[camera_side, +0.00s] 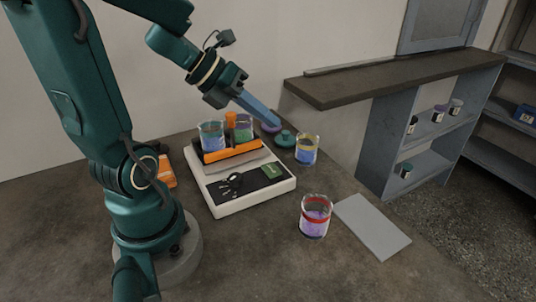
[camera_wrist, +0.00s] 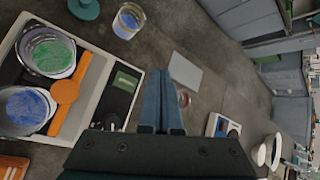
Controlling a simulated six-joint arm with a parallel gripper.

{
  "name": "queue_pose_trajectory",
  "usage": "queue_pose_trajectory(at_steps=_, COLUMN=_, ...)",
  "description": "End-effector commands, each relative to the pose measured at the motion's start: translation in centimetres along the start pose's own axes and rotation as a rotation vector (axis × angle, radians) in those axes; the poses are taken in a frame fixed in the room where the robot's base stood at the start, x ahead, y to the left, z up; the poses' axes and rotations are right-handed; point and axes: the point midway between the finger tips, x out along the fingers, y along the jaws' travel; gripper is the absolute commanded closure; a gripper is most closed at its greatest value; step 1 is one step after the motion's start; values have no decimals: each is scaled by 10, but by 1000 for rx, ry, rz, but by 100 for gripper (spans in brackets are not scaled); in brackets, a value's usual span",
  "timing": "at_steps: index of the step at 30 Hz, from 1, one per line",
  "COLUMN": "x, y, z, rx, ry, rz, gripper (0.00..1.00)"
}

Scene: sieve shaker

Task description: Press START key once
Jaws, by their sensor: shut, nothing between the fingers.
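The shaker (camera_side: 283,188) is a white machine with an orange holder on top. Its black front panel (camera_side: 255,178) carries a green display (camera_side: 272,171), a dark knob and small pale marks; I cannot tell which is the START key. In the wrist view the panel (camera_wrist: 112,103) and display (camera_wrist: 125,82) lie left of the fingers, and its lower end is partly hidden by my gripper body. My gripper (camera_side: 276,121) is shut and empty, raised above and behind the panel in the side view. Its blue-grey fingers (camera_wrist: 160,74) are together in the wrist view.
Beakers with blue (camera_wrist: 24,106) and green (camera_wrist: 49,54) contents sit in the holder beside an orange clamp (camera_wrist: 65,91). A yellow-rimmed beaker (camera_side: 306,151), red-banded beaker (camera_side: 315,218), teal lidded object (camera_side: 285,139) and grey pad (camera_side: 372,227) stand around it. Shelving (camera_side: 410,130) is at right.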

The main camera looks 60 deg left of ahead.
Motion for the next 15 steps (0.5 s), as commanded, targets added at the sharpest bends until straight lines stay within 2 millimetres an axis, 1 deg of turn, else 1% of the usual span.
queue_pose_trajectory(at_steps=10, x=0, y=1, z=0, rx=-5, ry=-5, rz=2, gripper=100)
queue_pose_trajectory(at_steps=15, x=6, y=5, z=-4, rx=-7, ry=-2, rz=-2, gripper=100)
